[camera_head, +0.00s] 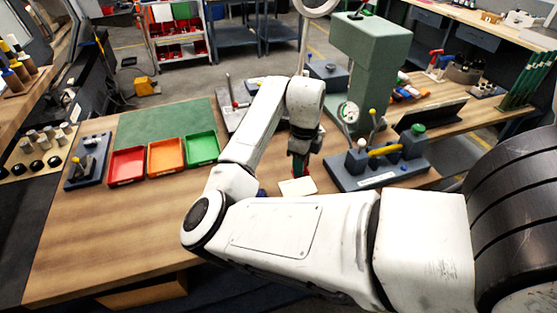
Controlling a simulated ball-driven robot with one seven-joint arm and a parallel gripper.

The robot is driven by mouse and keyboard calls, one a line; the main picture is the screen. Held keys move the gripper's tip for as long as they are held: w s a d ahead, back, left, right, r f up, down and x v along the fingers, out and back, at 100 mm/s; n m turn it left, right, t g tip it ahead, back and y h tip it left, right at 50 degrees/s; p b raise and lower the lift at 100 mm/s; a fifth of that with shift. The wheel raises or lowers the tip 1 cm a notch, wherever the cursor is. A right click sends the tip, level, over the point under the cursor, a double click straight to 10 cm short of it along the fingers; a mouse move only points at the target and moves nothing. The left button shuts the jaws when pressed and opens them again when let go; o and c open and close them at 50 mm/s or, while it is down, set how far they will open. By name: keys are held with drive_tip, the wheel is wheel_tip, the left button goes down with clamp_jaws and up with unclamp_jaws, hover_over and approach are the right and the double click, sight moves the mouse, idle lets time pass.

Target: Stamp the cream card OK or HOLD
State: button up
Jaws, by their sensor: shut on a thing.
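The cream card (298,187) lies flat on the wooden bench, its near edge close to my forearm. My gripper (300,152) points down just behind the card, above the bench. Whether the stamp's lower end touches the card or the bench cannot be told. Any print on the card is too small to make out.
Red (127,166), orange (166,156) and green (202,148) trays stand left, before a green mat (165,122). A grey fixture with a yellow bar (388,150) stands close right of the card. A tall green-grey machine (368,60) stands behind. The bench's front left is clear.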

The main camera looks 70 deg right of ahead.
drive_tip(key=b, duration=0.5)
hover_over(299, 190)
drive_tip(key=shift+f, duration=3.05)
drive_tip(key=shift+f, duration=0.55)
drive_tip(key=shift+r+p, duration=2.65)
drive_tip(key=shift+r, duration=0.95)
